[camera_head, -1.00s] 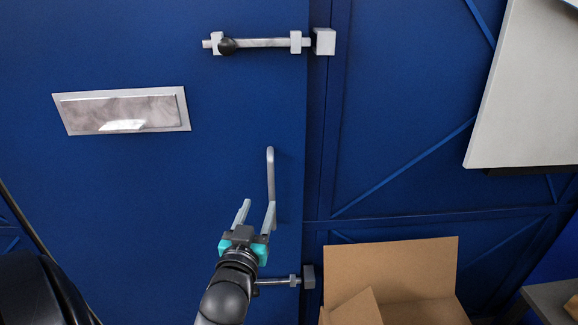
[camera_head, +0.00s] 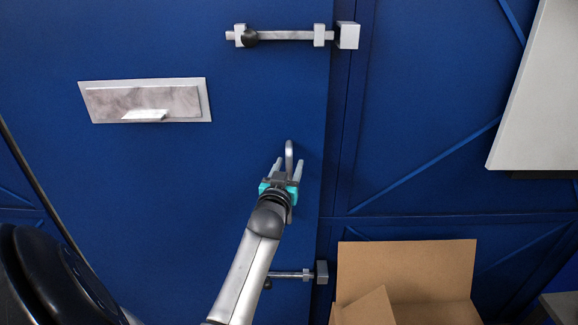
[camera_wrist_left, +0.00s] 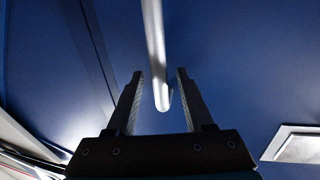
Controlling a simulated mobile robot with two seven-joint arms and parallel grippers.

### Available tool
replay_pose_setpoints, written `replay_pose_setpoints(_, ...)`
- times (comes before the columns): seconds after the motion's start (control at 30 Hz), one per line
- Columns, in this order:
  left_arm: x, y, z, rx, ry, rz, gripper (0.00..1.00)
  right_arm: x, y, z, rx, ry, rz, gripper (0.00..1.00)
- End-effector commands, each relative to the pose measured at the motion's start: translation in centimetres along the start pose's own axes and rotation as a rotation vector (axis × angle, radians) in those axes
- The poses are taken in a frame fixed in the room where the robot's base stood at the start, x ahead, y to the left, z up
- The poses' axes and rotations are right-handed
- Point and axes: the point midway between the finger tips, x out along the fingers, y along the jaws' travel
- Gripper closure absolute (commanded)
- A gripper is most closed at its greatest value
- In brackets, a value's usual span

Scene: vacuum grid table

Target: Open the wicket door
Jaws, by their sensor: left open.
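The blue wicket door (camera_head: 150,190) fills the left of the head view and looks closed against its frame. Its grey upright handle (camera_head: 289,153) is near the door's right edge. My left gripper (camera_head: 288,165) is open at the handle; in the left wrist view its fingers (camera_wrist_left: 160,73) are on either side of the handle's end (camera_wrist_left: 155,50), with gaps visible. The upper bolt (camera_head: 285,35) has a black knob at its left. The lower bolt (camera_head: 290,275) is partly behind my left arm. I cannot tell whether either bolt is engaged. My right gripper is not in view.
An open cardboard box (camera_head: 410,270) stands at the lower right, in front of the blue wall. A white panel (camera_head: 540,100) is at the upper right. A grey plate (camera_head: 145,102) is set on the door at the left.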

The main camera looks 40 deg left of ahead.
Motion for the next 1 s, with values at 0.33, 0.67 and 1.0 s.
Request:
replay_pose_setpoints(0.33, 0.56, -0.01, -0.05, 0.000, 0.001, 0.000, 0.48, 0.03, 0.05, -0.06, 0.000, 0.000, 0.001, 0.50)
replay_pose_setpoints(0.67, 0.53, -0.01, -0.03, 0.000, 0.001, 0.000, 0.78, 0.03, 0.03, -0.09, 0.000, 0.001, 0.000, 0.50)
replay_pose_setpoints(1.0, 0.52, -0.01, -0.01, 0.000, 0.000, 0.000, 1.00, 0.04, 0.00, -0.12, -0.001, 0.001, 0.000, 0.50)
